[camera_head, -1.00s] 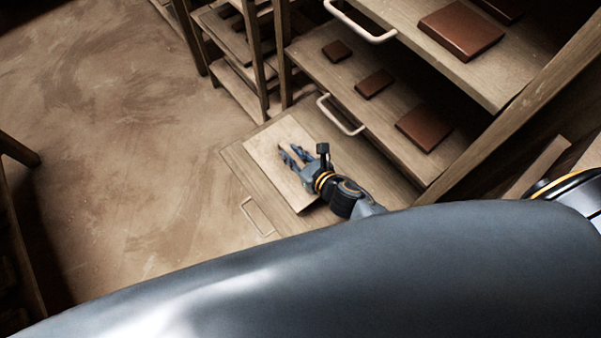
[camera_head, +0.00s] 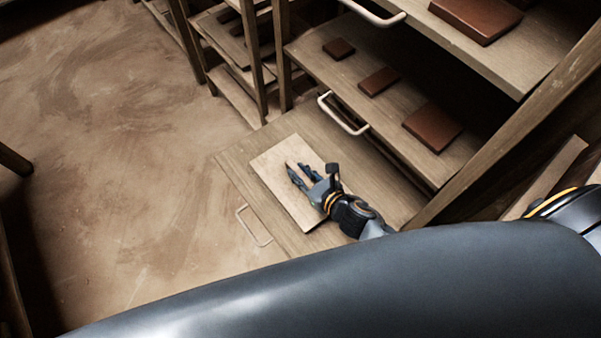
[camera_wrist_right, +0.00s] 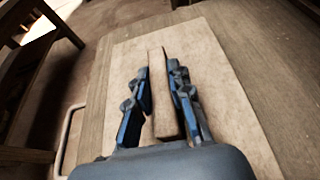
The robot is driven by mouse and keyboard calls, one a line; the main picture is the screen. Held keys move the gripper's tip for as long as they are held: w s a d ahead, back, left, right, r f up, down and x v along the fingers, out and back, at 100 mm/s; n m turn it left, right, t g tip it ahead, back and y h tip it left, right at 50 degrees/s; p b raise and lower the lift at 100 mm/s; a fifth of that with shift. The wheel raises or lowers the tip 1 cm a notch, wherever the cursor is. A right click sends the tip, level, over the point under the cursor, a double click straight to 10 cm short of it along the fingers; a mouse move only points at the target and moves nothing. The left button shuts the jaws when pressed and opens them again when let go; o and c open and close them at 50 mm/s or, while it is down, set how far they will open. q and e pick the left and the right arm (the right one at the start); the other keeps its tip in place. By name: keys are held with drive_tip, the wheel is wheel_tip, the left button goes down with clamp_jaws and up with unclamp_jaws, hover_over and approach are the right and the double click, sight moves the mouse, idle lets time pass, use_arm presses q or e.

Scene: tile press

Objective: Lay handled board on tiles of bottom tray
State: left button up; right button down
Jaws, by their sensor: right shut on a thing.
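My right gripper (camera_head: 297,174) is shut on the raised wooden handle of the pale handled board (camera_head: 272,166). In the right wrist view its fingers (camera_wrist_right: 160,88) stand on both sides of the long handle bar (camera_wrist_right: 157,62), with the flat board (camera_wrist_right: 218,78) beneath. The board is over the pulled-out bottom tray (camera_head: 235,166), which also shows in the right wrist view (camera_wrist_right: 285,45). No tiles show on the bare part of this tray. What lies under the board is hidden, and I cannot tell whether the board touches anything. My left gripper is not in view.
Above stand a middle tray (camera_head: 392,110) with several brown tiles and a top tray (camera_head: 510,65), both with pale handles. Wooden rack posts (camera_head: 248,60) stand behind the bottom tray. A diagonal post (camera_head: 500,140) is at right. Open floor (camera_head: 110,150) lies left.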

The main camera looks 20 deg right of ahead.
drive_tip(key=c, duration=1.2)
unclamp_jaws()
drive_tip(key=shift+f, duration=0.1)
drive_tip(key=v, duration=1.2)
